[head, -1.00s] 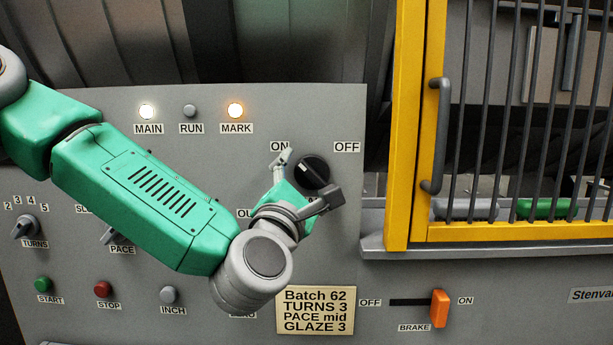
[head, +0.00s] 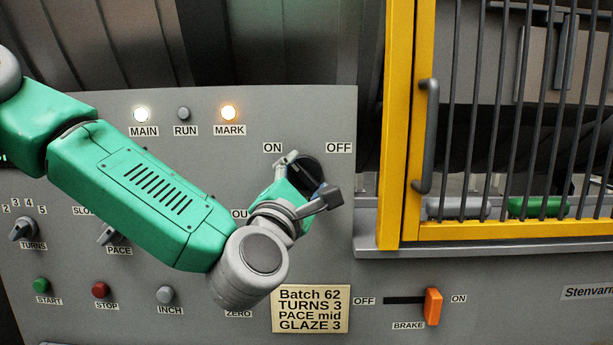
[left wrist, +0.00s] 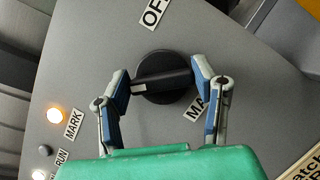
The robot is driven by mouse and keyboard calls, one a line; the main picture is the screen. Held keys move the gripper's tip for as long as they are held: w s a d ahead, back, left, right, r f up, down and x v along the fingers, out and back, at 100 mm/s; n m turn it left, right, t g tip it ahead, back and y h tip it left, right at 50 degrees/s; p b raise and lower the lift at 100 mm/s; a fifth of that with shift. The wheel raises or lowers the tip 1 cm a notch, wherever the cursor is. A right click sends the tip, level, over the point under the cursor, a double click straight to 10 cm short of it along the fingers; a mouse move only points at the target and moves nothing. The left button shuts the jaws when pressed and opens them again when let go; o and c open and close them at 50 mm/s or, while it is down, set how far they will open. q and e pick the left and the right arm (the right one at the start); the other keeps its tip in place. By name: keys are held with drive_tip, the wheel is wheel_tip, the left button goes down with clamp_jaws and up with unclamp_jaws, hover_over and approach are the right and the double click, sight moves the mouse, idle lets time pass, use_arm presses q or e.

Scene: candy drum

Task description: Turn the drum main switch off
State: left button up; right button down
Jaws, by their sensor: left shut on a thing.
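The main switch is a round black rotary knob (head: 306,172) with a raised bar handle, on the grey panel below the ON label (head: 272,147) and OFF label (head: 339,147). It also shows in the left wrist view (left wrist: 165,78), where a white mark sits on the left end of its bar. My left gripper (head: 308,178) is at the knob, partly hiding it in the head view. In the left wrist view its two fingertips (left wrist: 164,77) are shut on the bar, one at each end. The MAIN lamp (head: 142,114) is lit white. My right gripper is not in view.
The MARK lamp (head: 228,112) is lit orange; the RUN lamp (head: 184,114) is dark. A yellow barred guard (head: 398,130) with a grey handle stands right of the knob. The orange brake lever (head: 432,307) and batch card (head: 310,309) are below.

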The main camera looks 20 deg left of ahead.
use_arm(q)
drive_tip(key=m, duration=0.1)
drive_tip(key=m+g+h+p, duration=0.1)
drive_tip(key=m, duration=0.1)
drive_tip(key=m+p, duration=0.1)
drive_tip(key=shift+a+f, duration=0.1)
drive_tip(key=shift+f, duration=0.2)
drive_tip(key=m+g+p, duration=0.1)
drive_tip(key=m+p, duration=0.1)
drive_tip(key=m, duration=0.1)
drive_tip(key=shift+r+g+h+p, duration=0.1)
drive_tip(key=shift+g+h+p, duration=0.2)
drive_tip(key=shift+p, duration=0.05)
drive_tip(key=m+g+p, duration=0.1)
drive_tip(key=m+p, duration=0.2)
drive_tip(key=m+g+p, duration=0.1)
drive_tip(key=m+p, duration=0.2)
drive_tip(key=p, duration=0.1)
drive_tip(key=shift+r+m+y, duration=0.1)
drive_tip(key=shift+m+y, duration=0.2)
drive_tip(key=shift+y, duration=0.1)
drive_tip(key=shift+m+g+y+p, duration=0.7)
drive_tip(key=shift+m+p, duration=0.7)
drive_tip(key=shift+p, duration=0.5)
drive_tip(key=o, duration=1.2)
drive_tip(key=shift+w, duration=0.1)
drive_tip(key=shift+c, duration=0.2)
drive_tip(key=shift+w+a, duration=0.1)
